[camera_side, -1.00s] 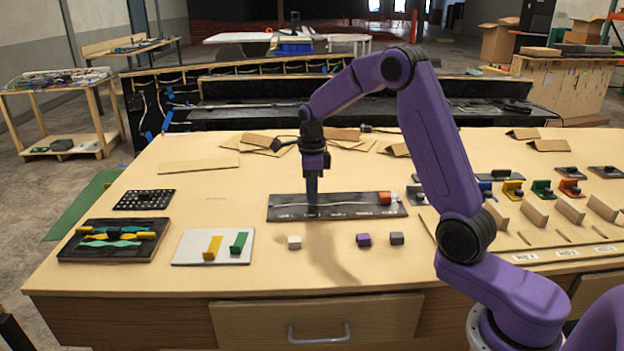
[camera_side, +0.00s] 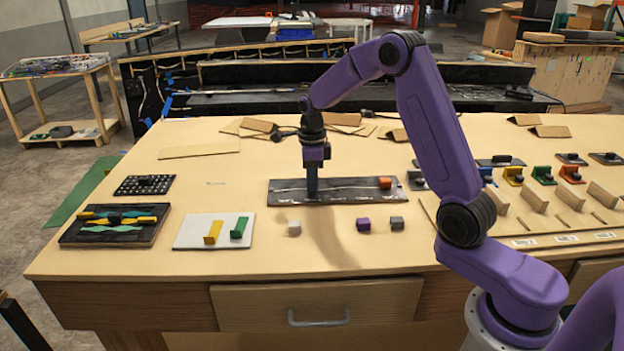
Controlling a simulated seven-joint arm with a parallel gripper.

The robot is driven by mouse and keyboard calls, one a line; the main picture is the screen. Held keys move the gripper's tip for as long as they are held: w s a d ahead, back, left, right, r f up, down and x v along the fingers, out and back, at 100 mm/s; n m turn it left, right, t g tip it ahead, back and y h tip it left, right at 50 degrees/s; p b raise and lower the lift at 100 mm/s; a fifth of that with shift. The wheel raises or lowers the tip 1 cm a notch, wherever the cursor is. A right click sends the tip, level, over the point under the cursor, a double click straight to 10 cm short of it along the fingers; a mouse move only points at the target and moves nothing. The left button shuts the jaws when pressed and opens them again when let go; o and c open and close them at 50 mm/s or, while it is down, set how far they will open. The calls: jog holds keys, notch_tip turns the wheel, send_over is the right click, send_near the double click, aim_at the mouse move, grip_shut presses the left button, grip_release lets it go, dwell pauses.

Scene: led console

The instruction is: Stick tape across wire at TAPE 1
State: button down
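A dark board (camera_side: 345,198) lies in the middle of the table with a pale wire (camera_side: 345,187) running along it. An orange block (camera_side: 385,183) sits at the board's right end. Small labels along the board's front edge are too small to read, so I cannot tell which is TAPE 1. My gripper (camera_side: 312,190) points straight down over the left-middle part of the board, its tip at or just above the wire. The fingers look like one dark column, and any tape between them cannot be made out.
White, purple (camera_side: 363,225) and grey (camera_side: 396,223) blocks stand in front of the board. A white plate (camera_side: 188,238) with yellow and green blocks and a dark tray (camera_side: 70,235) lie left. Coloured holders and wooden pieces fill the right. Cardboard pieces lie behind.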

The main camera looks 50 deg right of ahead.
jog(key=shift+f, duration=0.8)
dwell(1.4)
jog(key=c, duration=1.2)
grip_release()
jog(key=shift+c, duration=0.2)
notch_tip(320, 180, up, 17)
jog(key=shift+r, duration=0.2)
